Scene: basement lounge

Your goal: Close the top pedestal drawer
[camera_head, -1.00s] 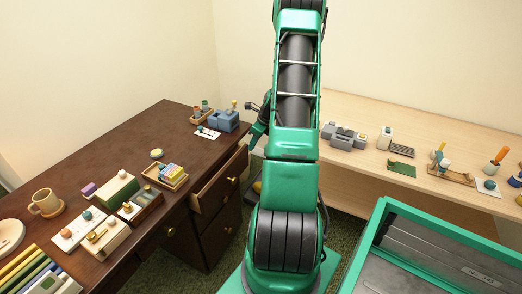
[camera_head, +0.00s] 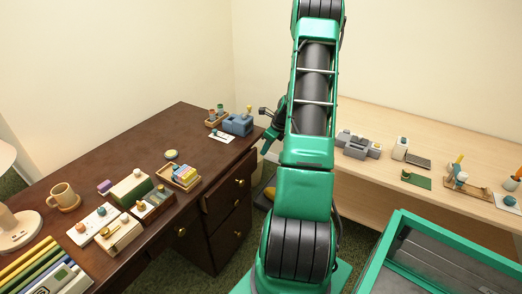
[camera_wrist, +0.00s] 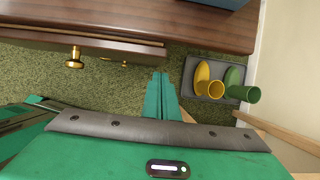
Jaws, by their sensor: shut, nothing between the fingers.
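The top pedestal drawer (camera_head: 228,187) is in the dark wooden desk (camera_head: 120,150), with a round brass knob. In the head view my gripper (camera_head: 266,146) is partly hidden by my arm.
Lower drawers (camera_head: 230,236) are below. The desktop holds a mug (camera_head: 63,196), small boxes and a blue-grey holder (camera_head: 238,124). A grey bin (camera_wrist: 213,84) with yellow and green items stands on the carpet. A pale table (camera_head: 385,185) is at right.

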